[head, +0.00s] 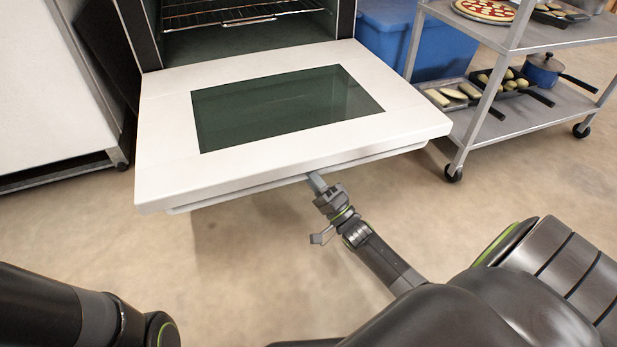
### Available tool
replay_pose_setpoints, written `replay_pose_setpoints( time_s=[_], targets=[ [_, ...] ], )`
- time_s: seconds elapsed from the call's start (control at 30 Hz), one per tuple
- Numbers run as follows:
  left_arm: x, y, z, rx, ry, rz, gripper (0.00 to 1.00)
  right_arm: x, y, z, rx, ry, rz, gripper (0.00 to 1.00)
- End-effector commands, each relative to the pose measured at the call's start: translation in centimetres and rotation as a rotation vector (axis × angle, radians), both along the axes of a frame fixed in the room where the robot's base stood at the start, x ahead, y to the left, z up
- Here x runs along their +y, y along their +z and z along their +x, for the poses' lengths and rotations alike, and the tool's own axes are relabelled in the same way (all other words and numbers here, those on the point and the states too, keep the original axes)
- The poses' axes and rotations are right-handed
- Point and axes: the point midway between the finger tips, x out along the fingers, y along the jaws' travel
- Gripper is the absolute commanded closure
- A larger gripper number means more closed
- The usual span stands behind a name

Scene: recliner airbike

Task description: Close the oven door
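The oven door (160,130) is open and lies about level, sticking out toward me. It is white with a dark glass window (285,104). The oven (240,38) behind it is open, with a wire rack inside. My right gripper (316,182) is at the door's front edge, right of its middle. Its tip is partly hidden under the edge; whether it touches, and how its fingers stand, I cannot tell. My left arm shows at the bottom left, but its gripper is out of view.
A metal shelf cart (535,113) on wheels stands right of the door, with a pizza (485,9), trays of food and a blue pot (542,70). A blue bin (400,40) is behind it. A white cabinet (50,85) stands at left. The floor before the door is clear.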

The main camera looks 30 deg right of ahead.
Motion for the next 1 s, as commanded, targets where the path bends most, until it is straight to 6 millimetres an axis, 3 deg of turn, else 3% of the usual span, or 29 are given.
replay_pose_setpoints(
  time_s=[0.3,0.5,1.0],
  targets=[
    [0.01,-0.1,-0.01,0.0,-0.001,0.0,0.6,0.06,0.21,0.24,0.0,0.0,0.0,0.73],
    [0.0,-0.09,0.0,0.0,-0.001,0.0,0.6,0.05,0.18,0.22,0.0,0.0,0.0,0.99],
    [-0.01,0.34,0.03,0.001,0.0,0.0,0.6,0.07,0.47,0.16,0.004,0.0,0.001,1.0]
  ],
)
